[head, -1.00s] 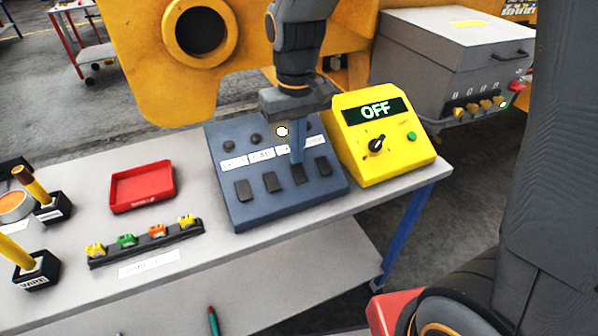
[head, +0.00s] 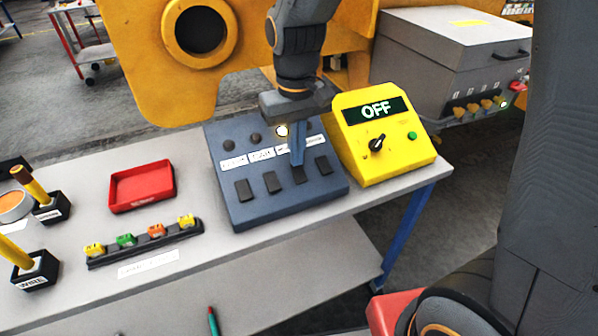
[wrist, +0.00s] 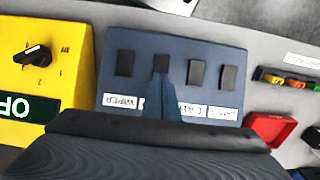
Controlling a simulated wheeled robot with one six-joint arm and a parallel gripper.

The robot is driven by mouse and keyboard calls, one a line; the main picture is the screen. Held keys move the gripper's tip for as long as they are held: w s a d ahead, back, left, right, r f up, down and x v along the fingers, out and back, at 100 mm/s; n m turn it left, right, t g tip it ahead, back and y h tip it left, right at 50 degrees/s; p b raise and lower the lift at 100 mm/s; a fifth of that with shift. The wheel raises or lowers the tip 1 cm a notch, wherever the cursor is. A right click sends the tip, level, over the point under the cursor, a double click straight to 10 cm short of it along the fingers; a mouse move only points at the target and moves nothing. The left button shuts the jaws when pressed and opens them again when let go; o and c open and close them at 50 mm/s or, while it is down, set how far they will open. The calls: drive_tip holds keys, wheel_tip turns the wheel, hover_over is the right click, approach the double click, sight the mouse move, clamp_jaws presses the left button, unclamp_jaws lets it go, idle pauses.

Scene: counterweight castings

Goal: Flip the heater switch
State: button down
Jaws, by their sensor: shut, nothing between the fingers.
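A blue-grey switch panel (head: 240,205) stands on the bench, with several dark rocker switches in a row and white labels above them. My gripper (head: 298,163) is shut and empty, pointing down at the third switch (head: 299,175) from the left. In the wrist view its fingertips (wrist: 163,76) overlap the second switch from the left. Whether they touch it I cannot tell. The fingers partly cover that switch's label, and I cannot read "heater" on any label. The end label (wrist: 122,101) reads WIPER. One round lamp (head: 281,130) on the panel is lit pale.
A yellow box (head: 385,165) with an OFF display and a knob stands close to the panel's right. A red tray (head: 142,187) and a dark rack (head: 145,244) with small coloured pieces lie to the left. A large yellow casting (head: 150,70) stands behind.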

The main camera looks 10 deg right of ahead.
drive_tip(key=shift+f, duration=0.35)
wheel_tip(320, 180, up, 7)
drive_tip(key=p, duration=0.6)
idle(0.5)
idle(0.3)
drive_tip(key=shift+m+t, duration=0.3)
drive_tip(key=shift+m, duration=0.4)
drive_tip(key=d+f+b, duration=0.1)
drive_tip(key=d, duration=0.1)
drive_tip(key=s+d+f+b, duration=0.1)
drive_tip(key=d, duration=0.1)
drive_tip(key=s+d+f+b, duration=0.1)
drive_tip(key=d+f, duration=0.1)
drive_tip(key=shift+s, duration=0.15)
drive_tip(key=shift+m+t, duration=0.4)
drive_tip(key=shift+m, duration=0.5)
drive_tip(key=s+d+f+b, duration=0.1)
drive_tip(key=d, duration=0.1)
drive_tip(key=s+d+f+b, duration=0.1)
drive_tip(key=s+d+f, duration=0.1)
drive_tip(key=s+d+f+b, duration=0.1)
drive_tip(key=s+d+f, duration=0.1)
drive_tip(key=shift+d, duration=0.25)
drive_tip(key=shift+s+r, duration=0.1)
